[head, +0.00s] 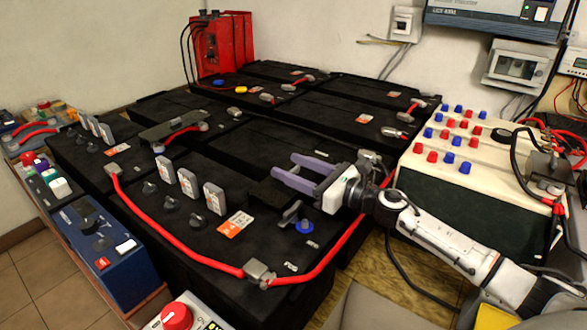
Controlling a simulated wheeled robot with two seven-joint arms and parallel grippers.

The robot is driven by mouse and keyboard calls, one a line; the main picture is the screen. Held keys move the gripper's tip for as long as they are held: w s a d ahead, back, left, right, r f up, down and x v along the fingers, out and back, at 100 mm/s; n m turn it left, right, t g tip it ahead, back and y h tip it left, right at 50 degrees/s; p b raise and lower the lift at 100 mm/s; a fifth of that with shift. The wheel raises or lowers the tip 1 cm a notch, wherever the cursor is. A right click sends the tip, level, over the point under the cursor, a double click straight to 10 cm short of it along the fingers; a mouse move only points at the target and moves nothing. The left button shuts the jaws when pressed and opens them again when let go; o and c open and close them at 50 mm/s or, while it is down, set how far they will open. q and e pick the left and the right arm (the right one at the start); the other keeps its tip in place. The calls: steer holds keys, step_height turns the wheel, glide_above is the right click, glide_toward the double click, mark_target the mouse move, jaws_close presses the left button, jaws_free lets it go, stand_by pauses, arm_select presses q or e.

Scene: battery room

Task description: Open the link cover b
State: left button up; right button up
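My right gripper (283,165) reaches in from the right over the near black battery. Its two purple fingers point left, spread apart, and I see nothing between them. A dark flat piece (264,191) lies just left of and below the fingers; I cannot tell whether it touches them. A grey-green flat cover (174,127) sits across the batteries farther back left, with a red cable below its edge. No readable label shows which piece is link cover b. My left gripper is out of view.
Red cables (165,228) with grey clamps (260,272) run along the battery's front. Grey upright blocks (189,184) and black knobs stand left. A terminal box (440,185) with red and blue posts stands right. A blue meter (95,235) sits at left.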

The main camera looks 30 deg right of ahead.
steer(key=shift+s, duration=0.1)
steer(key=v, duration=1)
steer(key=shift+d, duration=0.1)
